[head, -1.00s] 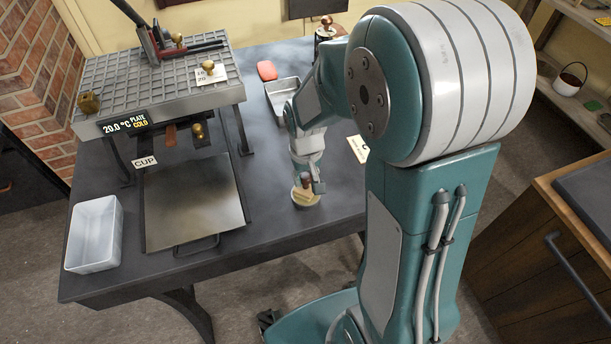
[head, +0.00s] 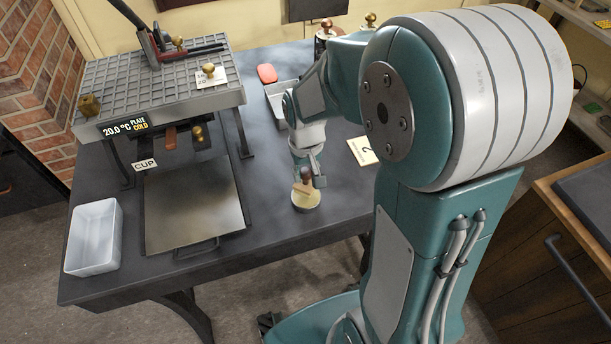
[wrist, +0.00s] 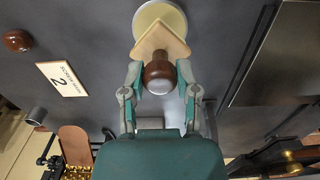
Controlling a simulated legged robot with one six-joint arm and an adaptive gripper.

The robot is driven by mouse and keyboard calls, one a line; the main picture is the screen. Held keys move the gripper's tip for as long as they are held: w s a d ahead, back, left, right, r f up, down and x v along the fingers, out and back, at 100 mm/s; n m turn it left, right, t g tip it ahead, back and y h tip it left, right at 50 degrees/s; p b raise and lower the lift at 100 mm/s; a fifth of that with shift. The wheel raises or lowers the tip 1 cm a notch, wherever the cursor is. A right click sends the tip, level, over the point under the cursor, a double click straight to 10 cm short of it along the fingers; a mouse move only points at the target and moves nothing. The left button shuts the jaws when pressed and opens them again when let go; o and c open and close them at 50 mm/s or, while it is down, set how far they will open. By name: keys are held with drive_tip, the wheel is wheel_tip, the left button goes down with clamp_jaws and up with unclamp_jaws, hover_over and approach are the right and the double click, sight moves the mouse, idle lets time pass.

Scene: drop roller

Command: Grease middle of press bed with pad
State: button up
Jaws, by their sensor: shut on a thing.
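My gripper (head: 307,173) is shut on the pad, with the pad's brown round-ended handle between its fingers. In the wrist view the fingers (wrist: 159,76) flank the dark knob, and the pad's pale wooden board (wrist: 160,42) lies beyond it. The board is over a round pale-yellow dish (wrist: 165,14), which also shows on the table in the head view (head: 306,202). Whether the pad touches the dish is unclear. A flat dark metal plate (head: 193,205) with a front handle lies left of my gripper. Which surface is the press bed is not labelled.
A raised gridded platform (head: 130,85) with a lever and brass knobs stands at the back left. A white bin (head: 93,237) sits at the front left. A metal tray (head: 280,95), red item (head: 267,73) and numbered card (head: 362,151) are near my arm.

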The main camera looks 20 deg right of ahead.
sight(306, 172)
drive_tip(key=shift+r, duration=2)
